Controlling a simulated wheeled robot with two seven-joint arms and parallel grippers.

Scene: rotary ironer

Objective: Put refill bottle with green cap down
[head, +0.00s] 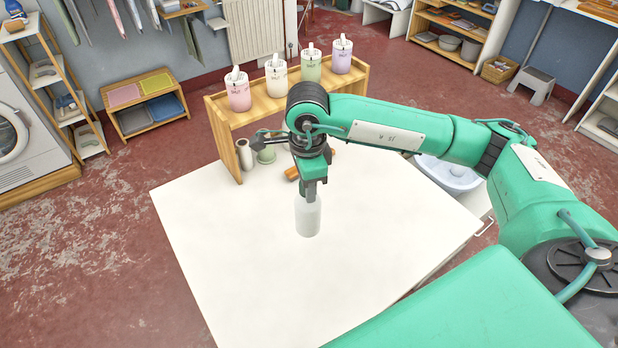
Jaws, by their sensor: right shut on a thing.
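My right gripper (310,192) points straight down over the white table (230,270) and is shut on the top of a pale whitish bottle (308,218). The bottle hangs upright below the fingers. Its cap is hidden by the gripper, so I cannot see the cap's colour. I cannot tell whether the bottle's base touches the table top or is a little above it. My left gripper is not in view.
A wooden shelf (218,120) at the table's back edge carries pink, cream, green and lilac dispensers (342,55). A beige cylinder (244,154) and a green object (265,153) stand under it. The table's front and left are clear. A white basin (450,172) is at the right.

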